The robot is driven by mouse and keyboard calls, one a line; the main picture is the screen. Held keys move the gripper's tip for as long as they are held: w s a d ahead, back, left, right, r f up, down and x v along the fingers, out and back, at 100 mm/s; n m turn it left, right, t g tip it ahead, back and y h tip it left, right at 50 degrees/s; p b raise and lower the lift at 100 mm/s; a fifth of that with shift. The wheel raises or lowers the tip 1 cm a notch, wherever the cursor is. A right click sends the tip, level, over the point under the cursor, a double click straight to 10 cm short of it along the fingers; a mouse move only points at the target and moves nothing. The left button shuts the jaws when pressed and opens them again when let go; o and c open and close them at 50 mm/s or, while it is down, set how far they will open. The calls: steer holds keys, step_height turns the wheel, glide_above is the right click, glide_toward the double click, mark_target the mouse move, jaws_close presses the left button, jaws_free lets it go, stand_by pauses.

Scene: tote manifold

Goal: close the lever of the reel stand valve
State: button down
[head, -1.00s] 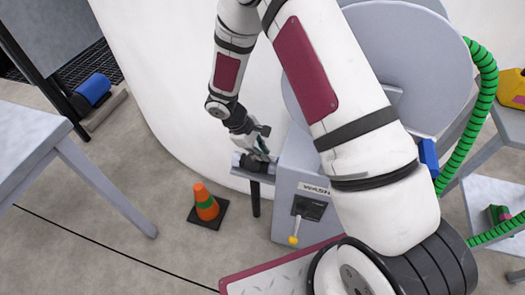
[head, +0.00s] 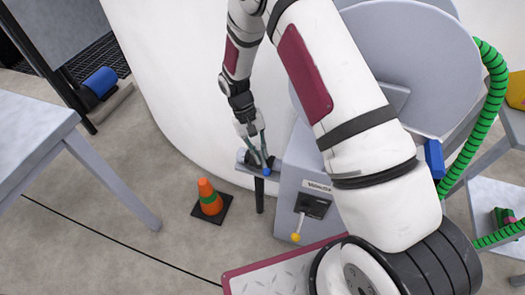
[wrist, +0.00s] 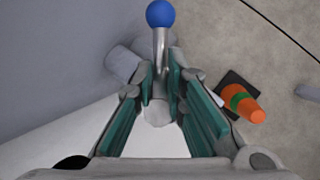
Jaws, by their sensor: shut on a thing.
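The reel stand valve (head: 246,160) sits on a small grey bracket at the left side of the reel stand (head: 297,165). Its lever (wrist: 161,46) is a metal rod ending in a blue ball knob (wrist: 160,14). The knob also shows in the head view (head: 267,172), at the bracket's front. My gripper (head: 259,157) reaches down onto the valve from above. In the wrist view my gripper (wrist: 160,80) has its teal pads on either side of the lever rod, shut on it below the knob. The valve body is partly hidden by the fingers.
An orange cone (head: 209,197) with a green band stands on the floor left of the bracket. A yellow-tipped handle (head: 297,228) hangs on the stand's front. A green hose (head: 490,100) runs at the right. A grey table (head: 35,140) stands at the left.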

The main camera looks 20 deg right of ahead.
steer(key=m, duration=0.1)
steer(key=a+m+y, duration=0.1)
steer(key=m, duration=0.1)
steer(key=m+y, duration=0.1)
steer(key=m, duration=0.1)
steer(key=shift+w+a, duration=0.25)
steer(key=shift+w, duration=0.1)
steer(key=shift+m, duration=0.4)
steer(key=c, duration=1.6)
jaws_free()
steer(key=shift+c, duration=0.2)
step_height(320, 180, up, 10)
steer(key=shift+c, duration=0.2)
